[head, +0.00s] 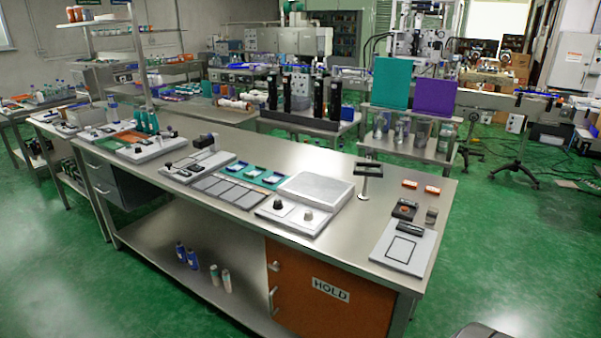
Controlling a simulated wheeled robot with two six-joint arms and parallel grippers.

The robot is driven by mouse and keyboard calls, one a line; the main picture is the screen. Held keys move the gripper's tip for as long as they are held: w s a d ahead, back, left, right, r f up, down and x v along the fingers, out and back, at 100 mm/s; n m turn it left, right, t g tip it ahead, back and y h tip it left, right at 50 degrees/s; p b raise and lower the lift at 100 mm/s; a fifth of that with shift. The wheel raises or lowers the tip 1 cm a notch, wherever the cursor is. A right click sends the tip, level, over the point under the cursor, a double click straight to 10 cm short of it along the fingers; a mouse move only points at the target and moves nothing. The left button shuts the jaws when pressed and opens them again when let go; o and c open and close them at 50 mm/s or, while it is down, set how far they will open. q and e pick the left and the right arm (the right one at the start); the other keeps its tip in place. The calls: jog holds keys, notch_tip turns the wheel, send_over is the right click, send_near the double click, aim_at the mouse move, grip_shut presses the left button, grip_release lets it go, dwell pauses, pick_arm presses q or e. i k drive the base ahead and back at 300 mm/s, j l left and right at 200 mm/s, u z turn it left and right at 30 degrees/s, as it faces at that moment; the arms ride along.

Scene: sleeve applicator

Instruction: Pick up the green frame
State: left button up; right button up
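A flat green, frame-like piece (232,176) lies on the long steel workbench (310,158). It holds a few blue and white inserts and sits behind a row of grey-brown tiles. Another green flat piece (92,136) lies toward the bench's far left end. I cannot tell which of them is the green frame. Neither of my grippers is in view.
A grey block (316,188) and a two-knob unit (294,215) stand beside the tiles. A black-topped post (367,180) and a white plate with a black outline (404,248) are further right. An orange HOLD door (325,298) is below. Green floor (530,230) is open at right.

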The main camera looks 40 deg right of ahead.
aim_at(258, 170)
jog(key=z, duration=1.15)
